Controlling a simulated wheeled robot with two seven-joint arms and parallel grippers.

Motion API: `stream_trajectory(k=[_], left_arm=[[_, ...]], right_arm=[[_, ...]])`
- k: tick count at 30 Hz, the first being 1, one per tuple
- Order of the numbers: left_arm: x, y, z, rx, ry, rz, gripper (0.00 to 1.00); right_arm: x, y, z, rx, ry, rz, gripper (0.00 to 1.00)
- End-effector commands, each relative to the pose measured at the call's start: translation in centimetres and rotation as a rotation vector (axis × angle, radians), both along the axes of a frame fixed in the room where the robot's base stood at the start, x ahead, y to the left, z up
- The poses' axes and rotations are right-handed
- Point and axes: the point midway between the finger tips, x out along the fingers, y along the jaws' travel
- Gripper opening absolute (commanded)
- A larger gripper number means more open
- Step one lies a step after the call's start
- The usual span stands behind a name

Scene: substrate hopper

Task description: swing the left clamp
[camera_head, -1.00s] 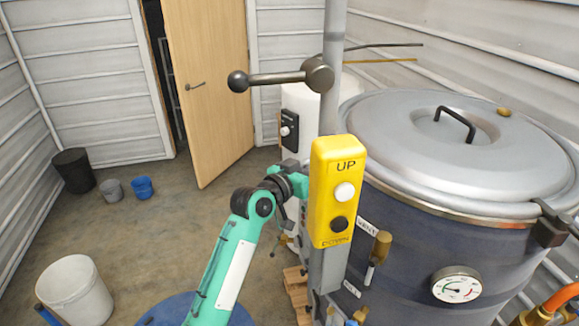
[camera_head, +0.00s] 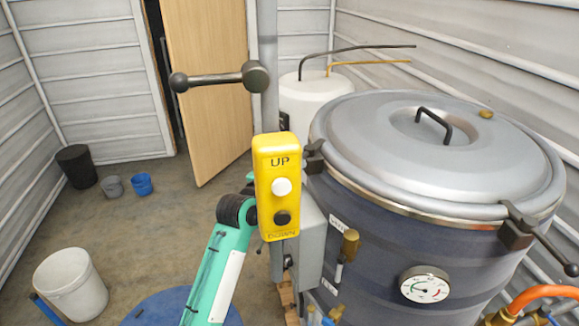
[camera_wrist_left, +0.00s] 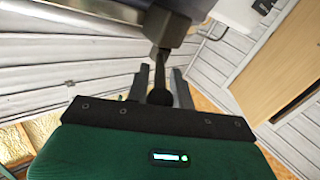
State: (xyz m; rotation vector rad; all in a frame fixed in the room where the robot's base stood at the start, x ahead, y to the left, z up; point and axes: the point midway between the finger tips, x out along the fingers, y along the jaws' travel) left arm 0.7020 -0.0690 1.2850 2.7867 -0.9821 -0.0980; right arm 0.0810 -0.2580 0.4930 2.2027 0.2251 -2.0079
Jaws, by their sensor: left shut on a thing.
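The left clamp (camera_head: 314,157) is a dark bracket on the left rim of the big kettle (camera_head: 400,235), partly hidden behind the yellow UP/DOWN box (camera_head: 277,186) in the head view. In the left wrist view its dark handle (camera_wrist_left: 159,70) runs from the kettle's edge down between my fingers and ends in a round ball. My left gripper (camera_wrist_left: 160,88) is shut on this handle. In the head view the gripper is hidden behind the box and post; only my green forearm shows. My right gripper is in neither view.
The right clamp (camera_head: 515,226) sits on the front right rim, its handle pointing right. A ball-ended lever (camera_head: 215,81) sticks out left above the yellow box. A white tank (camera_head: 315,101) stands behind. Buckets (camera_head: 71,284) are on the floor at left, where there is free room.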

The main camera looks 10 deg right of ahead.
Motion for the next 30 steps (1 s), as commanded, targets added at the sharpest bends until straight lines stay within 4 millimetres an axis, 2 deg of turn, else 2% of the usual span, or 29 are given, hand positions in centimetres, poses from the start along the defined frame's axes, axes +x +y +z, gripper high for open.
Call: stream_trajectory(k=[3, 4, 5, 6, 14, 19, 30], left_arm=[[0.0, 0.0, 0.3, -0.004, -0.003, -0.001, 0.0], [0.0, 0.0, 0.3, -0.004, -0.003, 0.0, 0.27], [0.0, 0.0, 0.3, -0.004, -0.003, 0.0, 0.33], [0.0, 0.0, 0.2, -0.004, -0.003, 0.0, 0.34], [0.0, 0.1, 0.1, -0.002, -0.002, 0.001, 0.34], [-0.8, 0.8, -0.1, -0.001, -0.003, 0.002, 0.34], [-6.1, 5.0, -0.3, -0.001, -0.004, 0.002, 0.34]], right_arm=[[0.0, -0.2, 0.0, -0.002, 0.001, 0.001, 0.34], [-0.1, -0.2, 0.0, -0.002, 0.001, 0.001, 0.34], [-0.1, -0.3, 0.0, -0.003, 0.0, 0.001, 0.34], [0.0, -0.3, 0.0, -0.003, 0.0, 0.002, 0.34], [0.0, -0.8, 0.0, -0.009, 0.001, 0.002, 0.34], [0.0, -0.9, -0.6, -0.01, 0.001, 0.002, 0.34], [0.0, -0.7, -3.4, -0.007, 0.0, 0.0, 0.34]])
